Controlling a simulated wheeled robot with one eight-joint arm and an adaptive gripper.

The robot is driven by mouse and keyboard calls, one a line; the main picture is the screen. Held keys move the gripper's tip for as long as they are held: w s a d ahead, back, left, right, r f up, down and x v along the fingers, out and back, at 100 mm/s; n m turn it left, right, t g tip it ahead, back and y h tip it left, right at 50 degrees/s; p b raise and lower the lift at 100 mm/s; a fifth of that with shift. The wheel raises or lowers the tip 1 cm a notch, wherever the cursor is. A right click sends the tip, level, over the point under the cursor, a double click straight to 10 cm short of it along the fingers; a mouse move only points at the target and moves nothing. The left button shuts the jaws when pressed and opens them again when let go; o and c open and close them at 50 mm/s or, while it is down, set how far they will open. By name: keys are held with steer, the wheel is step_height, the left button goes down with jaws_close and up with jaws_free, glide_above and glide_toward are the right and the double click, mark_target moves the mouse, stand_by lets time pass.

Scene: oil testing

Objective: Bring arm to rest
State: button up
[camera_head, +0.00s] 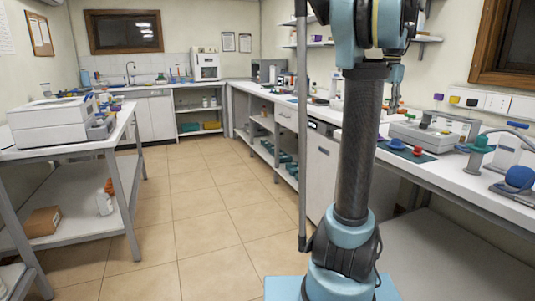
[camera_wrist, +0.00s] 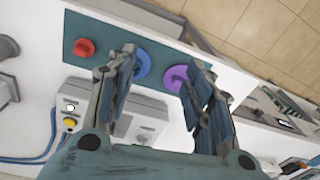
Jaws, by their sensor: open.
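My gripper (camera_wrist: 158,60) is open in the wrist view, its two fingers apart with nothing held between them. Beyond the fingertips lies a dark teal mat (camera_wrist: 108,34) with a red knob-like piece (camera_wrist: 85,48), a blue round piece (camera_wrist: 143,66) and a purple round piece (camera_wrist: 174,77). The fingers partly cover the blue and purple pieces. In the head view, my gripper (camera_head: 393,108) is small and points down above the right-hand counter, near the mat (camera_head: 428,157). My arm rises in the middle and bends at the top edge of the picture.
A white instrument (camera_head: 425,134) stands behind the mat on the right counter (camera_head: 478,187). A stand with a green top (camera_head: 481,144) and a blue ball-like piece (camera_head: 519,177) are further right. A left bench (camera_head: 70,147) holds a white machine (camera_head: 48,122). The tiled floor (camera_head: 185,210) between is clear.

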steer(key=s+a+f+n, duration=0.3)
steer(key=s+a+f, duration=0.3)
steer(key=a, duration=0.2)
steer(key=s+a+f+n, duration=0.3)
steer(key=s+a+f, duration=0.35)
steer(key=a, duration=0.25)
steer(key=s+a+f+n, duration=0.3)
steer(key=s+a+f, duration=0.1)
steer(key=s+f, duration=0.3)
steer(key=s+a+f+n+t, duration=0.1)
steer(key=s+a+f+n, duration=0.1)
steer(key=s+a+f, duration=0.2)
step_height(320, 180, down, 8)
steer(key=s, duration=0.3)
steer(key=shift+n, duration=0.4)
steer(key=shift+w, duration=0.1)
steer(key=c, duration=0.3)
steer(key=shift+d, duration=0.1)
